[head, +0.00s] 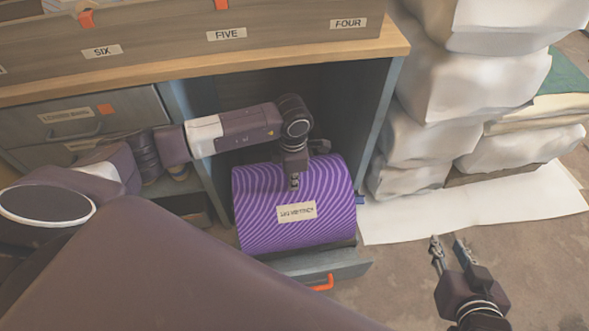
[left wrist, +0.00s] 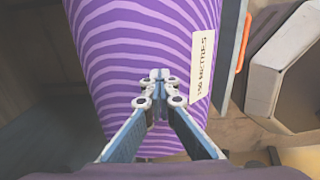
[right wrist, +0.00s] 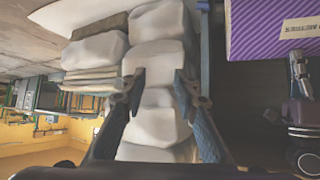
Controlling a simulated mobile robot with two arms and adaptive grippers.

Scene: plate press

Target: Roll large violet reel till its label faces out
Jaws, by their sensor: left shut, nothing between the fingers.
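The large violet reel (head: 255,205) with wavy stripes lies on its side in the open lower bay of the cabinet. Its cream label (head: 297,212) shows on the upper front of the curved side. My left gripper (head: 294,184) is shut with its fingertips at the reel's top, just behind the label. In the left wrist view the shut fingertips (left wrist: 160,88) are over the stripes and the label (left wrist: 202,65) is to their right. I cannot tell whether they touch. My right gripper (head: 449,248) is open and empty over the floor at the right.
A drawer with an orange handle (head: 322,283) stands out below the reel. Wrapped white bundles (head: 450,85) are stacked to the right. A white sheet (head: 480,205) lies on the floor. The cabinet top (head: 180,68) with numbered bins is above my left arm.

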